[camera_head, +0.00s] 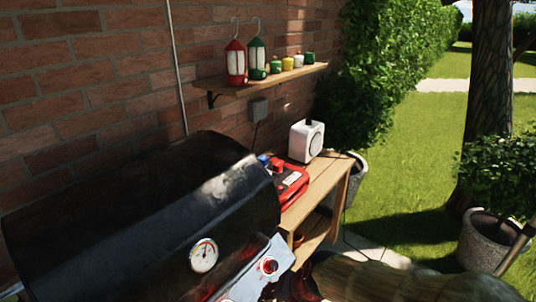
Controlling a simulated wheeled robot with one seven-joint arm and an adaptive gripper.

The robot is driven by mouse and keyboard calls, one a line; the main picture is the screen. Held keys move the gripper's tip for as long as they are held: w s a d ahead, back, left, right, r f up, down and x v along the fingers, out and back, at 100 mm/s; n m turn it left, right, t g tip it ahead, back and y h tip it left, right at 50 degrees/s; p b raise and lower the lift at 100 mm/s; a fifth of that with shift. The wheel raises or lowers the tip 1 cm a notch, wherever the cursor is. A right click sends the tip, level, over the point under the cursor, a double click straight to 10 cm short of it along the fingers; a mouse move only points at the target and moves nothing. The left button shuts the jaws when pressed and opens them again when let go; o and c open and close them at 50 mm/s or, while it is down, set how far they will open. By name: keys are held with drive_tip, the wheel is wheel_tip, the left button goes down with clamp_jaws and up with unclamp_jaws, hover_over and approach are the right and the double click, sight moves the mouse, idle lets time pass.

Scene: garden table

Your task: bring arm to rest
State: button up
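My arm and my gripper are not recognisable in the head view, so their pose and whether the gripper holds anything cannot be told. A large black grill (130,215) with a closed lid fills the lower left. A round dial (204,255) sits on its front, and a red-marked knob (269,266) is at its right end.
A wooden side table (322,184) stands right of the grill with a red case (291,186) and a white box-like device (306,141). A wall shelf (265,82) holds two lanterns and several small cups. Potted plants (485,240) and open lawn (420,150) lie right.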

drive_tip(key=s+d+r+n+t+h+p, duration=0.1)
drive_tip(key=s+d+r+n+p, duration=0.1)
drive_tip(key=s+d+r, duration=0.4)
drive_tip(key=s+d+r+n+t+h+p, duration=0.1)
drive_tip(key=s+d+r, duration=0.4)
drive_tip(key=d+r, duration=0.5)
wheel_tip(320, 180, up, 4)
drive_tip(key=shift+s+d+f+n+h+p, duration=0.1)
drive_tip(key=shift+s+d+n+h+p, duration=0.3)
drive_tip(key=shift+h+p, duration=0.55)
drive_tip(key=shift+a, duration=0.1)
